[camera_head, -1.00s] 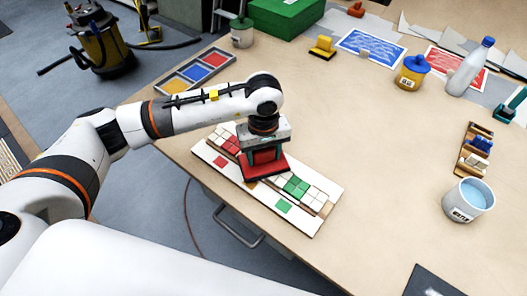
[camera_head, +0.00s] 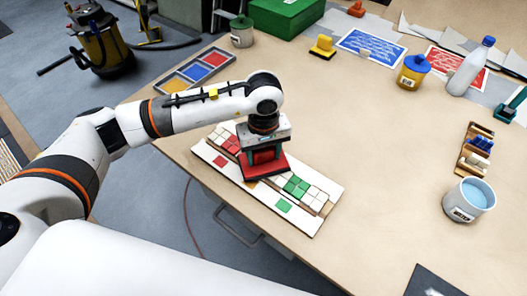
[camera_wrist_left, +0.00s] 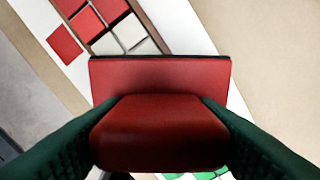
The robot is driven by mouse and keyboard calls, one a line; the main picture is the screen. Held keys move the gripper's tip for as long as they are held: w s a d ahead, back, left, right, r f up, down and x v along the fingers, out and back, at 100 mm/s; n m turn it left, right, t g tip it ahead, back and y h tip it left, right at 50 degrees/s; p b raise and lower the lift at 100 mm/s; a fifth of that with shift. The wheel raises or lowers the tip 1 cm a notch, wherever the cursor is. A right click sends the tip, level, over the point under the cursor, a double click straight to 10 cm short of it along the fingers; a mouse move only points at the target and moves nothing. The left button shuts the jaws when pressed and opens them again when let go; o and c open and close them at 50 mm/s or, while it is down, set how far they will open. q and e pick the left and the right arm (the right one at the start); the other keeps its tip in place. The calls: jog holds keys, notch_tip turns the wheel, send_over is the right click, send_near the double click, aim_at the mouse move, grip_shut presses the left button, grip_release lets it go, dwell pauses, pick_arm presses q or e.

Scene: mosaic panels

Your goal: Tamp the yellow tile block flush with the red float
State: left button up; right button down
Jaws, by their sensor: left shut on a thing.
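My left gripper (camera_head: 264,150) is shut on the red float (camera_head: 265,168) by its handle. The float is upright, with its flat base down over the middle of the white mosaic panel (camera_head: 212,163). In the left wrist view the red float (camera_wrist_left: 160,75) fills the middle, between my two dark green fingers. The yellow tile block is hidden under the float; only a yellow marker square (camera_head: 250,183) shows by the float's front edge. Whether the float touches the block I cannot tell. My right gripper is not in view.
On the panel, red tiles (camera_head: 230,143) lie left of the float and green tiles (camera_head: 296,187) right of it. A tray of colour samples (camera_head: 196,70) is behind. A water cup (camera_head: 468,200) and a tile rack (camera_head: 474,150) stand at right. The table's middle right is clear.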

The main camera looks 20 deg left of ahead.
pick_arm(q)
jog(key=shift+s+f+b, duration=0.2)
jog(key=shift+f+b, duration=0.15)
jog(key=shift+b, duration=0.45)
dwell(2.1)
jog(key=shift+r, duration=0.1)
dwell(0.4)
jog(key=shift+w+r+p, duration=0.2)
jog(key=shift+r+p, duration=0.25)
jog(key=shift+r, duration=0.55)
jog(key=shift+r+p, duration=0.8)
jog(key=shift+r, duration=1.85)
